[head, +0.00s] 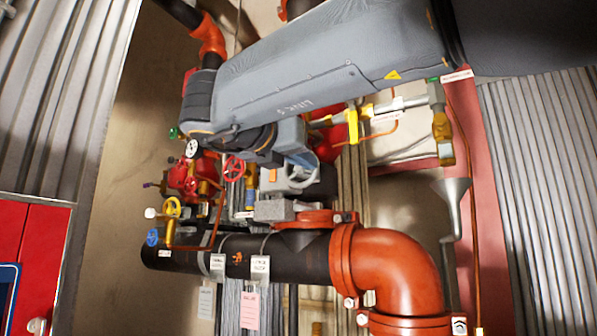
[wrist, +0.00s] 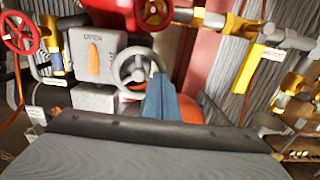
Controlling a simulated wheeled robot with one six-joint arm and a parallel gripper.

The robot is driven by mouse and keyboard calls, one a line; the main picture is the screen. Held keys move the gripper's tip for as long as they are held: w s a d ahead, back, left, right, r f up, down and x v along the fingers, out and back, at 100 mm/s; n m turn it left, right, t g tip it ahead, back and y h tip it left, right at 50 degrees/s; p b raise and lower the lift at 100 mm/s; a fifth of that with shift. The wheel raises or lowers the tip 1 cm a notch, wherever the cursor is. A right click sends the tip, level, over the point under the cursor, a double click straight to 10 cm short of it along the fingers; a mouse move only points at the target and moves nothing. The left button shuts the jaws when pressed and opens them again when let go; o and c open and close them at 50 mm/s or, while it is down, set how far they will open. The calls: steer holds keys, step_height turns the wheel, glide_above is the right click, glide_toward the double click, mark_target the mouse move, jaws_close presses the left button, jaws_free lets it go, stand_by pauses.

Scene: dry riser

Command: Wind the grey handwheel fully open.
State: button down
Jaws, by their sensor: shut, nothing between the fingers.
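The grey handwheel (wrist: 122,70) is a spoked ring in the middle of the wrist view, beside a grey box with an orange pointer (wrist: 93,54). In the head view the handwheel (head: 303,187) shows below the end of my arm, partly covered. My gripper (wrist: 160,84) shows as blue-grey fingers, shut together with nothing between them. Their tips overlap the lower right of the wheel's rim in the wrist view. I cannot tell whether they touch it or pass between the spokes.
A red handwheel (head: 234,168) is left of the grey one. A thick black pipe (head: 300,262) with an orange elbow (head: 400,270) runs below.

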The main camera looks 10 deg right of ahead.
steer(key=s+a+r, duration=0.1)
steer(key=s+a, duration=0.1)
steer(key=shift+s+a+r+b, duration=0.25)
steer(key=shift+a+r+b, duration=0.1)
steer(key=shift+r+b, duration=0.05)
stand_by(0.3)
stand_by(0.3)
